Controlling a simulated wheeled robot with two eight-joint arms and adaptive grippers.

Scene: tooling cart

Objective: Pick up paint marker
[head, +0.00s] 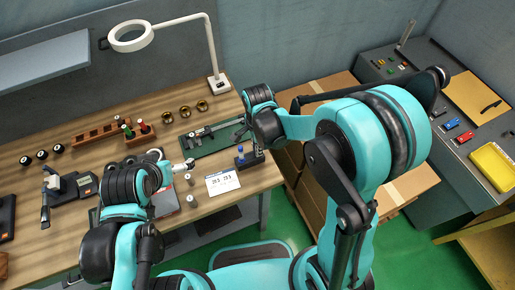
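I cannot single out the paint marker with certainty. Green-topped (126,130) and red-topped (144,127) upright pieces stand at the wooden rack (93,136), with another red-topped piece (167,117) beside it. My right gripper (246,139) is over the right end of the workbench, close to a small blue-topped item (240,151). Its fingers are small and dark, so their opening and any contact are unclear.
The wooden workbench (60,165) holds a green mat (212,141) with a caliper, brass rings (185,111), a white card (222,182) and a ring lamp (131,36). Cardboard boxes (408,187) stand to the right. A grey bench there carries a yellow tray (492,167).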

